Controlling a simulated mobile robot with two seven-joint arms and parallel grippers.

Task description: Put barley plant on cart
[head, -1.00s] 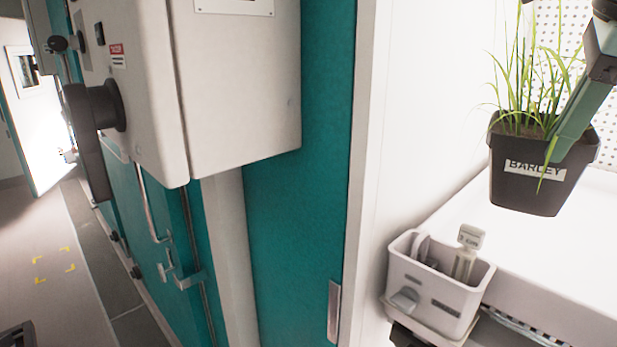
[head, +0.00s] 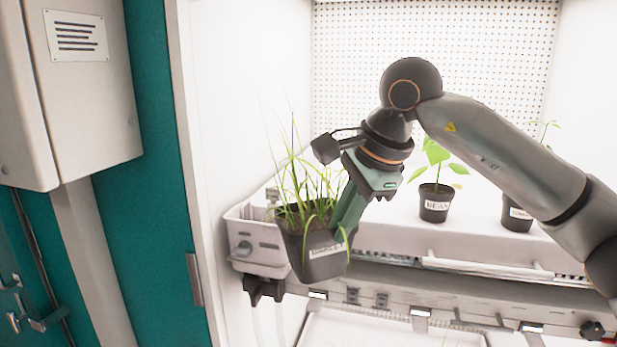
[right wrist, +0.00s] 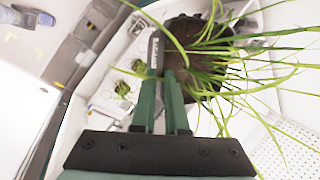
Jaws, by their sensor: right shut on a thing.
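The barley plant (head: 318,258) is a dark square pot with a white label and long grass-like leaves. My right gripper (head: 348,212) is shut on the pot's right rim in the head view. The pot is tilted a little and hangs in the air in front of the chamber's shelf edge. In the right wrist view the barley plant (right wrist: 188,38) shows at the tips of my right gripper (right wrist: 166,75), its leaves spreading right. I cannot make out the cart for sure in any view. My left gripper is not in view.
A pale caddy (head: 255,232) hangs at the shelf's left corner, behind the held pot. A bean pot (head: 436,205) and another potted plant (head: 518,215) stand on the shelf. A white tray (head: 375,330) lies below. The teal door frame (head: 140,230) is at left.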

